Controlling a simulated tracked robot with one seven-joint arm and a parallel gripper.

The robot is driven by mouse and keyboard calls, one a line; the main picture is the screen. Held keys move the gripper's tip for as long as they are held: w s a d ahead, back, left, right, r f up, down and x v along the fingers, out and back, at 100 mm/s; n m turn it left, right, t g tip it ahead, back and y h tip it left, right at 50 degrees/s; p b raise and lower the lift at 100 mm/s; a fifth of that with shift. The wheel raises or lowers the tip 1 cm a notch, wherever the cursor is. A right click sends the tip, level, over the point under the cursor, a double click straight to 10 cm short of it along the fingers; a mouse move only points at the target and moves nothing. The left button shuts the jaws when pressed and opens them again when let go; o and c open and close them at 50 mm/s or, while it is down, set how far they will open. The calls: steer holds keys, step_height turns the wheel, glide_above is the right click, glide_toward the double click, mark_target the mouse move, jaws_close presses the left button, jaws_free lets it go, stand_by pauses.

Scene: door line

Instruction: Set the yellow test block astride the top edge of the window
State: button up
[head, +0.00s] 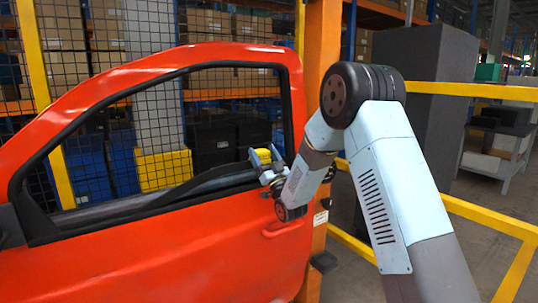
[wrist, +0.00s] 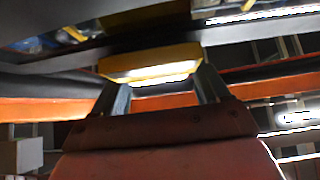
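A red car door (head: 180,250) stands in front of me with an open window frame. A dark, low window pane (head: 215,184) shows in the lower right of the opening, its top edge slanting up to the right. My gripper (head: 265,162) is at the right end of the opening, close to that edge. It is shut on the yellow test block (head: 263,155). In the wrist view the block (wrist: 150,62) lies across between the two fingers (wrist: 163,88). Whether the block touches the pane cannot be told; its underside is hidden.
An orange post (head: 321,60) stands right behind the door's edge, with yellow rails (head: 470,90) to the right. Behind the opening are a wire mesh fence (head: 100,50), shelves and a yellow bin (head: 163,170). The door handle (head: 285,229) is below my gripper.

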steer(key=o, duration=0.4)
steer(key=shift+r, duration=0.1)
